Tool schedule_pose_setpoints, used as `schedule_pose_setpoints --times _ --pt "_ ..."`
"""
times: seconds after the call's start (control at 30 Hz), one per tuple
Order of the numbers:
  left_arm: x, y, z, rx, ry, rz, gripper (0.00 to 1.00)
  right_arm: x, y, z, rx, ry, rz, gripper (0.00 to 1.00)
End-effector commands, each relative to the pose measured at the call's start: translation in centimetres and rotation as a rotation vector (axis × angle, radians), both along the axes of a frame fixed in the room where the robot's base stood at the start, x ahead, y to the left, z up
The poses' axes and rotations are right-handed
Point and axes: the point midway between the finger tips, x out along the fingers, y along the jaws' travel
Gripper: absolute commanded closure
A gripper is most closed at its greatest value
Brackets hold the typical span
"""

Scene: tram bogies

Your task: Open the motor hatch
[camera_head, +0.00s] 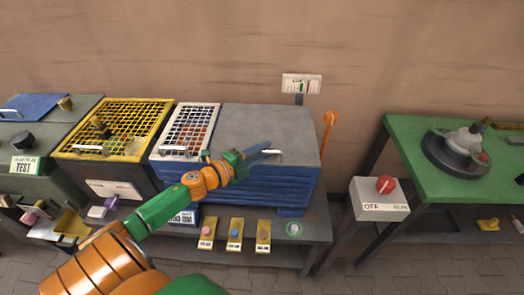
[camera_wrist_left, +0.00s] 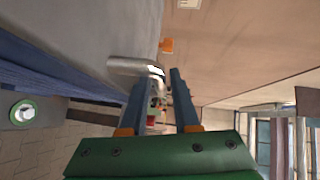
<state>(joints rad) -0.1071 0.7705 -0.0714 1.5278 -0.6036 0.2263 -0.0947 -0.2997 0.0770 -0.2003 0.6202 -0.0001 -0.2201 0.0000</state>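A flat grey lid (camera_head: 268,125) lies closed on a blue ribbed box; it appears to be the motor hatch, though no readable label says so. A pale bar handle (camera_head: 274,153) sits near its front edge, and it also shows in the left wrist view (camera_wrist_left: 128,66). My left gripper (camera_head: 261,151) reaches over the lid's front edge with its two blue fingers apart. In the left wrist view its fingers (camera_wrist_left: 163,82) are open, with the handle's end close to the left fingertip. I cannot tell whether they touch. My right gripper is out of view.
A white mesh cover (camera_head: 190,128) and a yellow mesh cover (camera_head: 121,121) stand left of the lid. An orange-topped lever (camera_head: 330,121) rises behind right.

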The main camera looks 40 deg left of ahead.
Motion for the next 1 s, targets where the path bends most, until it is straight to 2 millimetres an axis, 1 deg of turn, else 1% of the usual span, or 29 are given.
schedule_pose_setpoints --times 0.03,0.07,0.1,1.0 --pt "-0.01 0.00 0.00 0.000 0.000 0.000 0.81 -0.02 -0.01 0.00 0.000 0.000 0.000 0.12" --pt "-0.01 0.00 0.00 0.000 0.000 0.000 0.89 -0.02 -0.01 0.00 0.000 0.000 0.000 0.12" --pt "-0.01 0.00 0.00 0.000 0.000 0.000 1.00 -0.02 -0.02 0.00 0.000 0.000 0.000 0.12" --pt "-0.04 0.00 -0.04 0.000 0.001 0.000 1.00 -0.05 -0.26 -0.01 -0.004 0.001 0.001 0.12"
